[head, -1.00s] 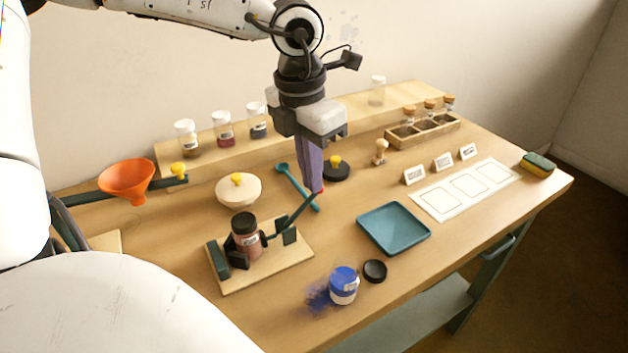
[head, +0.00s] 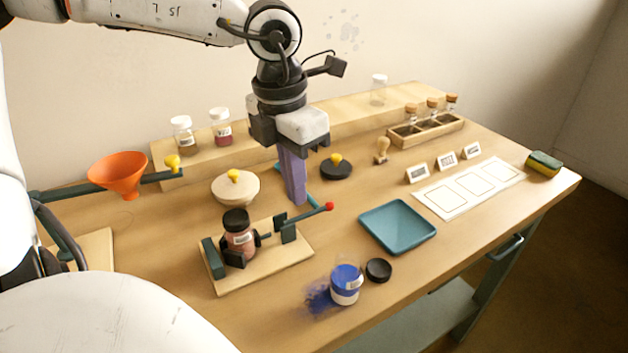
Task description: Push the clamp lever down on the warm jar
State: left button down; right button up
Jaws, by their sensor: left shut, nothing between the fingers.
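The jar of warm reddish-brown pigment (head: 239,238), with a black lid, stands in the clamp on a wooden board (head: 225,285). The dark clamp lever (head: 312,213) runs from beside the jar to the right, at a low slant, and ends in a red tip (head: 330,206). My left gripper (head: 297,201) points downward with its purple fingers shut and empty. Its fingertips show just above and behind the lever in the picture; I cannot tell whether they touch it. My right gripper is not in view.
A teal tray (head: 398,228) lies right of the board. An open blue jar (head: 345,286) stands in front with spilled blue powder and a black lid (head: 378,270). A black disc with a yellow knob (head: 336,168) is behind. An orange funnel (head: 118,174) is at left.

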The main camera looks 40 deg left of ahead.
pick_arm(q)
notch_tip(320, 180, up, 10)
jog(key=s, duration=0.1)
jog(key=shift+r+p, duration=0.15)
jog(key=shift+p, duration=0.15)
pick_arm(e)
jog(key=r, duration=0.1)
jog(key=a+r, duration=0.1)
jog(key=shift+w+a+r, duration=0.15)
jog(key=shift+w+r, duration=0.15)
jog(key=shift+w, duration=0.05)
